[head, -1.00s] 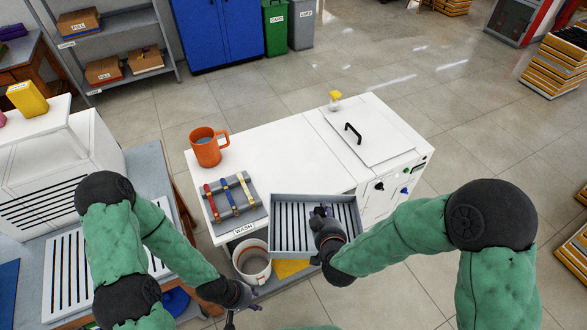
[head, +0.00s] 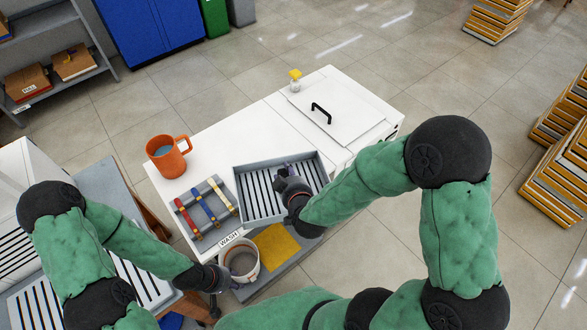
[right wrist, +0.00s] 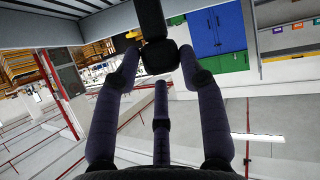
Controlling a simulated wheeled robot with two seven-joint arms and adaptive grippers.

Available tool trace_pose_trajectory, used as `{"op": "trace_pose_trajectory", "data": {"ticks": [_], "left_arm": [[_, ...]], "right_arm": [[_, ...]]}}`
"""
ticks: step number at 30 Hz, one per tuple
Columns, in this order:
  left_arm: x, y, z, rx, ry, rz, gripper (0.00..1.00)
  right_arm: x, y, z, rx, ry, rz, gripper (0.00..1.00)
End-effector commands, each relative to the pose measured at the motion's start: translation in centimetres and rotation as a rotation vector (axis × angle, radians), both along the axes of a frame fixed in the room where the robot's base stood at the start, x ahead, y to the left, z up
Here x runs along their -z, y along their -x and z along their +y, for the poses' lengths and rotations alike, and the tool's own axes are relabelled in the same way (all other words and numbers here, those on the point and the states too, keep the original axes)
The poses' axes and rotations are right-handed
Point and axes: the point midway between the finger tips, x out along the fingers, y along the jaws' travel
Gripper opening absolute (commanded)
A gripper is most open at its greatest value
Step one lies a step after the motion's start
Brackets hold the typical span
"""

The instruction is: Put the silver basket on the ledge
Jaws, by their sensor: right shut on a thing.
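The silver basket (head: 241,203) is a shallow grey box with a slotted bottom. In the head view it overlaps the front of the white worktop (head: 225,135); I cannot tell if it touches it. My right gripper (head: 287,178) is shut on its near side by a dark grip part. In the right wrist view my right gripper's fingers (right wrist: 158,62) close around a black block (right wrist: 155,50), with the basket's grey wall (right wrist: 90,28) above. My left gripper (head: 222,283) is low beside a white bucket (head: 243,272); its fingers are too small to read. Which surface is the ledge is not clear.
An orange mug (head: 168,158) and a grey rack with coloured straps (head: 205,212) stand left of the basket. A lid with a black handle (head: 335,118) and a yellow-capped bottle (head: 295,80) are behind. A yellow cloth (head: 277,246) lies on a lower shelf.

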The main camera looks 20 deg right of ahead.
Motion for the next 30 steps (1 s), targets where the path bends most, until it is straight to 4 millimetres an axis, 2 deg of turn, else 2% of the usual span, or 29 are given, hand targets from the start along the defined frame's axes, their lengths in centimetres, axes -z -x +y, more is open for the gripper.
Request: {"op": "trace_pose_trajectory", "data": {"ticks": [8,12,17,26,30], "left_arm": [[1.3,-0.1,0.0,0.000,0.000,-0.001,0.40],[2.1,0.0,0.0,0.000,0.000,-0.001,0.40],[2.6,0.0,0.0,0.000,0.000,-0.001,0.40],[2.9,-0.1,0.0,0.000,0.000,-0.001,0.40],[3.4,-0.1,0.0,0.000,0.000,-0.001,0.40]], "right_arm": [[2.6,-3.8,-4.3,0.007,0.000,-0.001,0.00],[5.1,-5.1,-5.7,0.005,0.000,0.001,0.00],[6.9,-6.2,-6.9,0.002,0.001,0.000,0.00],[8.2,-7.1,-7.7,0.001,0.001,-0.002,0.00],[10.3,-7.2,-7.8,0.000,0.000,0.002,0.00]]}}
